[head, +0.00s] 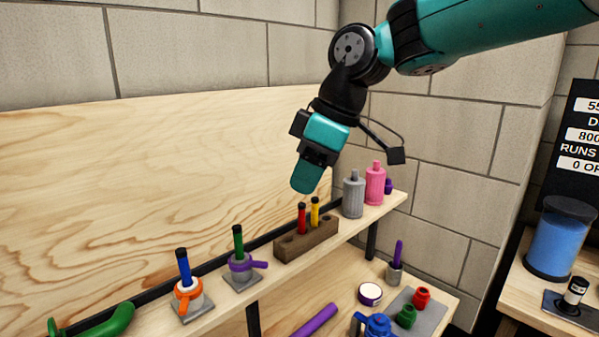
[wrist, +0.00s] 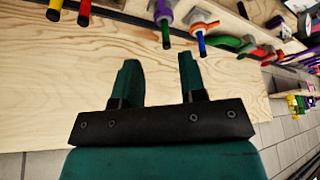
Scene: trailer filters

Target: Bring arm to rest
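My gripper (head: 306,186) is teal and points down in the head view, above and behind the narrow wooden shelf. In the wrist view my gripper (wrist: 158,68) has its two green fingers apart with nothing between them. Pale plywood lies beyond the fingers. Below it in the head view, a brown wooden block (head: 306,241) holds a red-bodied piece (head: 302,221) and a yellow-bodied piece (head: 315,213), both with black tops. No contact between my gripper and these pieces shows.
On the shelf (head: 222,296) stand a blue piece in an orange-handled holder (head: 186,296), a green piece in a purple-handled holder (head: 241,264), a grey bottle (head: 353,196) and a pink bottle (head: 375,186). A block wall (head: 440,150) rises at right. A blue canister (head: 560,240) stands far right.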

